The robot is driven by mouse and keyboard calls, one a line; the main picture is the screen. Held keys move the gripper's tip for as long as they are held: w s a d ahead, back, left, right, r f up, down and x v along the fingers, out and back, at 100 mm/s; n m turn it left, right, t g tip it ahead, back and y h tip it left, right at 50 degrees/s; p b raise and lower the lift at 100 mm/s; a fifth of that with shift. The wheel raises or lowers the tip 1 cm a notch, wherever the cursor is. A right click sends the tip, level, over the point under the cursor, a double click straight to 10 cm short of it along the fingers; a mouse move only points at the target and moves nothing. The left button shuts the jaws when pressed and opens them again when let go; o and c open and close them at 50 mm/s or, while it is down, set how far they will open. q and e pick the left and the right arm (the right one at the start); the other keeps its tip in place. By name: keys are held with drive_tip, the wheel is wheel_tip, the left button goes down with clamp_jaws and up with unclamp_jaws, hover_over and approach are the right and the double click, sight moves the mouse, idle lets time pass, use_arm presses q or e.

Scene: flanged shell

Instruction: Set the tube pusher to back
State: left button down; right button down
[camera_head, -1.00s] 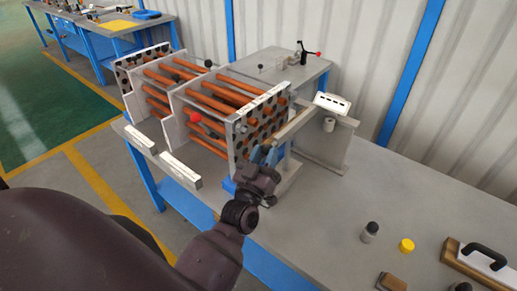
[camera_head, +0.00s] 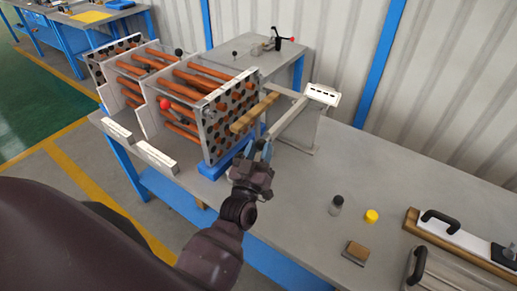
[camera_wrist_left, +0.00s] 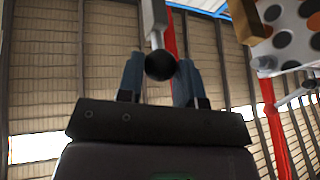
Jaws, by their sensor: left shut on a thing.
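The tube pusher's grey crossbar (camera_head: 288,118) stands to the right of the flanged shell, clear of its perforated end plate (camera_head: 236,112). Tan rods (camera_head: 254,111) show in the gap between bar and plate. A white label plate (camera_head: 322,94) sits at the pusher's far end. My left gripper (camera_head: 262,151) is at the near end of the crossbar. In the left wrist view a black ball knob (camera_wrist_left: 160,65) on a grey stem (camera_wrist_left: 154,25) sits between its fingers, and the gripper is shut on this knob. My right gripper is not in view.
Orange tubes (camera_head: 183,78) fill the open shell, with a red ball (camera_head: 165,104) at its front. A dark-capped bottle (camera_head: 336,206), a yellow cap (camera_head: 371,216) and a small block (camera_head: 355,254) lie on the right of the bench. Bare bench lies between them and the pusher.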

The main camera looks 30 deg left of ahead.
use_arm(q)
drive_tip(key=shift+d, duration=0.2)
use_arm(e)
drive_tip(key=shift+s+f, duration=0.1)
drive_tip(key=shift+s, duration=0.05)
use_arm(q)
drive_tip(key=c, duration=1.1)
unclamp_jaws()
drive_tip(key=shift+d, duration=0.1)
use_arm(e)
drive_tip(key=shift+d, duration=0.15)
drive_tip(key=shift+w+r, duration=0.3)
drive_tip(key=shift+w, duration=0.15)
use_arm(q)
drive_tip(key=shift+s, duration=0.1)
drive_tip(key=shift+b+v, duration=0.8)
drive_tip(key=shift+v, duration=4.5)
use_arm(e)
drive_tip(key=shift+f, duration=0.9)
